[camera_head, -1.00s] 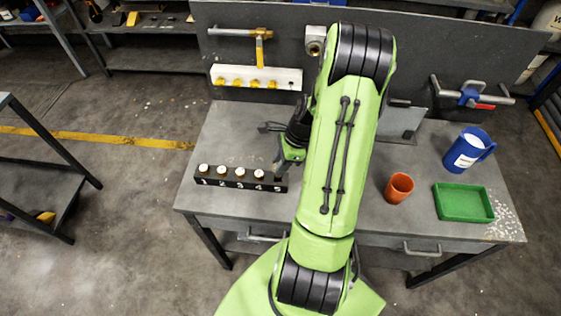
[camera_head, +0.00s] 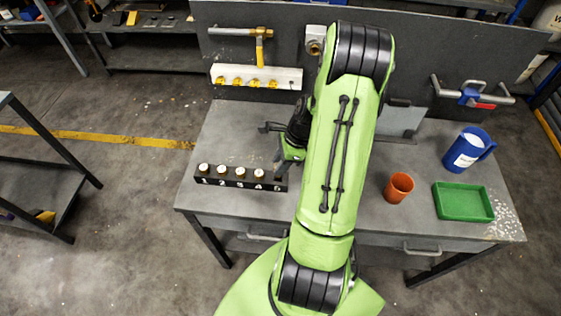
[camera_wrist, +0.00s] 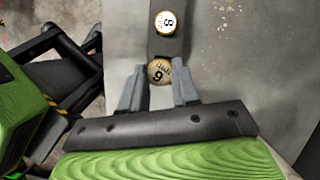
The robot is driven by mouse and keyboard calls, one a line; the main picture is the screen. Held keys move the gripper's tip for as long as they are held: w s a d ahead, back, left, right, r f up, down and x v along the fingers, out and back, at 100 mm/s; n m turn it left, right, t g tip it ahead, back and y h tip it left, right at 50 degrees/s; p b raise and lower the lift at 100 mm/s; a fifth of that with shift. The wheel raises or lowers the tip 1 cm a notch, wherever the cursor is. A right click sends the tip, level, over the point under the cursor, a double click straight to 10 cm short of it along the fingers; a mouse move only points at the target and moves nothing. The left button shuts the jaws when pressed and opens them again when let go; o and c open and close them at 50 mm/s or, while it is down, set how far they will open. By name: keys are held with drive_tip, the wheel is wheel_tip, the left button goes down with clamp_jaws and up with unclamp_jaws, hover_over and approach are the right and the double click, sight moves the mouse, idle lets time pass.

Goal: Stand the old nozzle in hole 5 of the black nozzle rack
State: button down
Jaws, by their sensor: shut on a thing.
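The black nozzle rack (camera_head: 225,183) lies on the bench at the left, with white-topped nozzles in holes 1 to 4. My gripper (camera_head: 279,168) is at its right end, by hole 5, and partly covers it. In the wrist view, my gripper (camera_wrist: 159,88) is shut on the old nozzle (camera_wrist: 159,72), whose round tan top with dark marks shows between the fingertips. It lines up with the end of the rack, next to a white-topped nozzle (camera_wrist: 166,22). I cannot tell how deep it sits in hole 5.
A white holder (camera_head: 256,76) with several yellow nozzles hangs on the back panel. An orange cup (camera_head: 399,187), a green tray (camera_head: 463,202) and a blue mug (camera_head: 467,150) stand at the right. The bench front is clear beside the rack.

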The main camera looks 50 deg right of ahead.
drive_tip(key=shift+f+b, duration=1.5)
drive_tip(key=shift+f, duration=0.7)
idle(0.4)
drive_tip(key=shift+c, duration=2.2)
unclamp_jaws()
drive_tip(key=shift+r, duration=0.1)
drive_tip(key=p+v, duration=0.6)
drive_tip(key=v, duration=0.1)
